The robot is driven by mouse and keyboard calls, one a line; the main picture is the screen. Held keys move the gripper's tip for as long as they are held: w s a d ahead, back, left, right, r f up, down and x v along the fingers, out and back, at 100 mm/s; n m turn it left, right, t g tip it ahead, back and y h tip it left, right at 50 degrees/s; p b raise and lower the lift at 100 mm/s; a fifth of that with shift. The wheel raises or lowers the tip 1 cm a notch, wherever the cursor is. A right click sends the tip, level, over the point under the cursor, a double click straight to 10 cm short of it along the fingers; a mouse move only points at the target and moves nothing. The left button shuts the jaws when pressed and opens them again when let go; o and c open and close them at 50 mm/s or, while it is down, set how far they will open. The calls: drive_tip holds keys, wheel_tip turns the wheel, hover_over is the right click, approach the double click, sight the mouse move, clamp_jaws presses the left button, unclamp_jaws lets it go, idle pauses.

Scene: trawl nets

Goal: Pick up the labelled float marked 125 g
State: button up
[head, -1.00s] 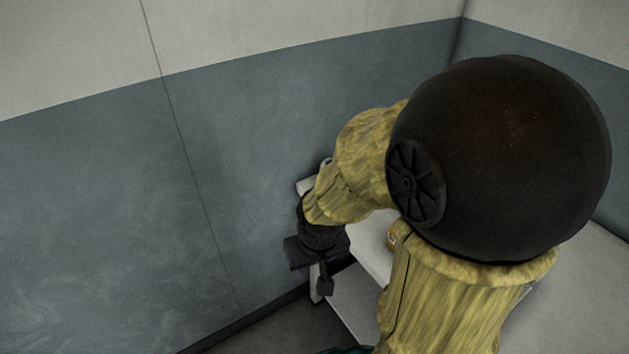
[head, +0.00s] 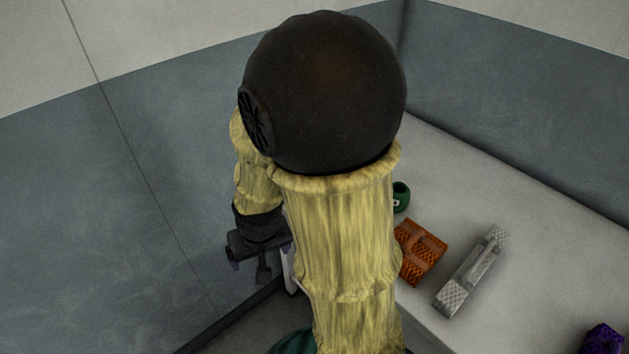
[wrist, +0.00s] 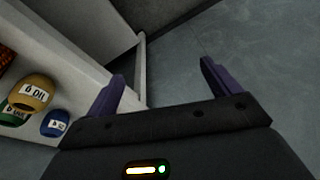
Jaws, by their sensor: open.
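In the wrist view, three labelled floats stand on the white table at the left. The yellow float (wrist: 34,93) has an upside-down label that seems to read 110 g. The green float (wrist: 15,112) and the blue float (wrist: 55,124) have labels too small to read, so I cannot tell which is marked 125 g. The green float also shows in the head view (head: 401,197), partly behind my arm. My gripper (wrist: 160,70) is open and empty, beside the table edge and apart from the floats; in the head view it hangs left of my arm (head: 262,268).
On the table (head: 540,250) lie an orange block-like item (head: 421,252), a grey textured bar (head: 472,272) and a purple item (head: 603,340). Blue-grey walls (head: 150,150) close in at left and back. My arm hides part of the table.

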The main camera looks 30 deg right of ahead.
drive_tip(key=w+d+f+m+h+p, duration=0.2)
drive_tip(key=w+d+f+m+h, duration=0.3)
drive_tip(key=d+f+m, duration=0.25)
drive_tip(key=w+d+r+m+t+h, duration=0.1)
drive_tip(key=w+d+r+t+h, duration=0.4)
drive_tip(key=r+h, duration=0.1)
drive_tip(key=shift+d+r+p, duration=0.25)
drive_tip(key=shift+d+p, duration=0.15)
drive_tip(key=x, duration=1.2)
drive_tip(key=shift+w+p, duration=0.1)
drive_tip(key=shift+p, duration=0.3)
